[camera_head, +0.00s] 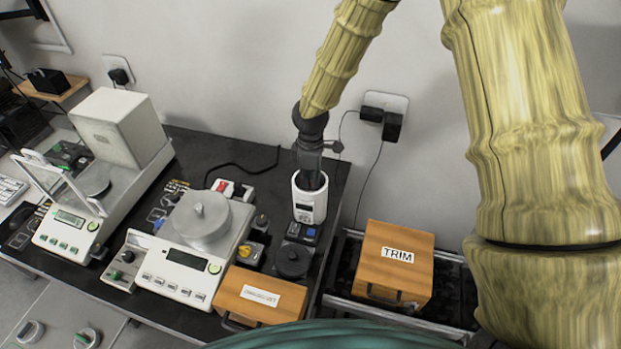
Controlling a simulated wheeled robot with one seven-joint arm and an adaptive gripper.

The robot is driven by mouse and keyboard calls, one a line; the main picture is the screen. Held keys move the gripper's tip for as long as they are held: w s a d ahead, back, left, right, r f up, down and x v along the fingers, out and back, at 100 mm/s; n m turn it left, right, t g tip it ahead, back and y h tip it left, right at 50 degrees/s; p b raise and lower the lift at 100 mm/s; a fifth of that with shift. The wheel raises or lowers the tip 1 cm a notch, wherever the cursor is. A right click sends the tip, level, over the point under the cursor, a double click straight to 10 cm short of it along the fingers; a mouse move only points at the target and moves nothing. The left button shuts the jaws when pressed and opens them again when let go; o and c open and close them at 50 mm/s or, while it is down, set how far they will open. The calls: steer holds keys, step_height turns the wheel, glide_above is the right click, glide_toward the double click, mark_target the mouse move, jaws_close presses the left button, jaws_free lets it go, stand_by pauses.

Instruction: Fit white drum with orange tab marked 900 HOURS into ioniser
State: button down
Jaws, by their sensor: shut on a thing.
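A white upright unit (308,207) with a small display and an open top stands at the back right of the black table; it looks like the ioniser. My gripper (311,179) points down with its fingers inside the mouth of this unit. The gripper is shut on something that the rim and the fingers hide. I cannot see an orange tab or the 900 HOURS marking.
A balance with a round metal pan (201,222) stands left of the unit. Another balance (66,225) and a white box (118,128) are farther left. A wooden box (258,299) is in front. A wooden box marked TRIM (395,262) stands right. Small items crowd the unit's front.

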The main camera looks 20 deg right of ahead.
steer(key=shift+f, duration=0.1)
steer(key=c, duration=1.5)
jaws_free()
